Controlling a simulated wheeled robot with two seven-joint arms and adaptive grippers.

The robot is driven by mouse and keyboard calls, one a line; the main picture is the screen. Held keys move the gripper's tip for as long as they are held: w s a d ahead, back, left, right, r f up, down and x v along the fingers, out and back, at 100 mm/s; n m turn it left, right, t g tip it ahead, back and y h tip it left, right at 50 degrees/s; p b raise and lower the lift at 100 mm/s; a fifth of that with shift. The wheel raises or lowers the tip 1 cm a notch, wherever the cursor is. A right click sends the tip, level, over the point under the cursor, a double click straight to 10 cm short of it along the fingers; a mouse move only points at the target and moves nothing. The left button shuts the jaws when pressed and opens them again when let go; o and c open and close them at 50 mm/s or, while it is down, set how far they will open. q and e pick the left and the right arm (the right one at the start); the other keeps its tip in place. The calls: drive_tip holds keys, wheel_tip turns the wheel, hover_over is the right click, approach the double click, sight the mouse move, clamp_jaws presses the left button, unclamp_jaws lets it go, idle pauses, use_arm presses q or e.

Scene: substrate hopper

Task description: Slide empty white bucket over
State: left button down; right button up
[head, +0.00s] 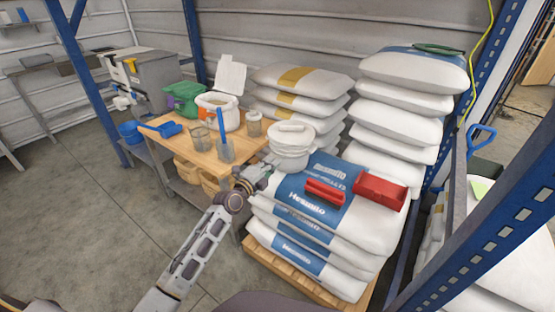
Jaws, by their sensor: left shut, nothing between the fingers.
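My left gripper (264,168) is shut and empty, low at the bucket's left front side. I cannot tell whether it touches the bucket. My right gripper is not in view.
A red scoop (379,191) and red brush (324,191) lie on the near bags (310,225).

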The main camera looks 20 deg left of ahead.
sight(282, 154)
use_arm(q)
drive_tip(key=shift+x, duration=1.45)
drive_tip(key=shift+w+d, duration=0.2)
drive_tip(key=shift+w, duration=0.35)
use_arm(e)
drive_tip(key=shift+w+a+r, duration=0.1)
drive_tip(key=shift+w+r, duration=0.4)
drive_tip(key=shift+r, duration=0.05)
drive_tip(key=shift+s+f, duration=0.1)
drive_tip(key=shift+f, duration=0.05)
use_arm(q)
drive_tip(key=shift+w, duration=0.1)
